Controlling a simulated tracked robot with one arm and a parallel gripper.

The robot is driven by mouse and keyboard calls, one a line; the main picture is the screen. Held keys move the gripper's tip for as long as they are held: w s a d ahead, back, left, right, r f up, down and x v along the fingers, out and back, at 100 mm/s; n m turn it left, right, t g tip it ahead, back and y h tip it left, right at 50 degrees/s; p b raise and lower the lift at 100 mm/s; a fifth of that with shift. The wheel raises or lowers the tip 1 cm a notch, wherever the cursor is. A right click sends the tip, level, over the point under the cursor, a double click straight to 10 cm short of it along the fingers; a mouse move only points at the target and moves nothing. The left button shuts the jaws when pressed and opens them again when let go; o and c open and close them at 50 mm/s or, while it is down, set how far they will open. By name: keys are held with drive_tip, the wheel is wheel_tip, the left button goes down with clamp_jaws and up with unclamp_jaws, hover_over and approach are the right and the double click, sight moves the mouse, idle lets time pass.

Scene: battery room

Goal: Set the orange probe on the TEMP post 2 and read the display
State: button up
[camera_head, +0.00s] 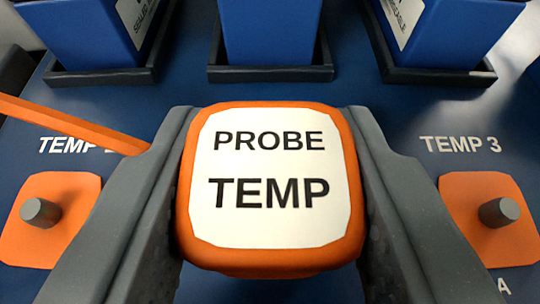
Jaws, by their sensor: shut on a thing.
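My gripper (272,190) is shut on the orange probe (272,260), one grey finger on each side. The probe's white face reads "PROBE TEMP" and fills the middle of the view. To the right, a grey post (500,211) stands on an orange pad (485,240) below the label "TEMP 3" (460,144). To the left, another grey post (40,212) stands on an orange pad (65,195). Its "TEMP" label (70,146) has a number that is partly covered and that I cannot read surely. The panel behind the probe is hidden. No display shows.
Blue boxes in dark trays stand along the back, at left (95,45), centre (265,35) and right (455,35). An orange bar (75,122) runs from the left edge to behind my left finger.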

drive_tip(key=shift+f, duration=0.2)
drive_tip(key=o, duration=0.8)
drive_tip(key=shift+s, duration=0.1)
drive_tip(key=shift+p+v, duration=0.45)
drive_tip(key=shift+v, duration=5)
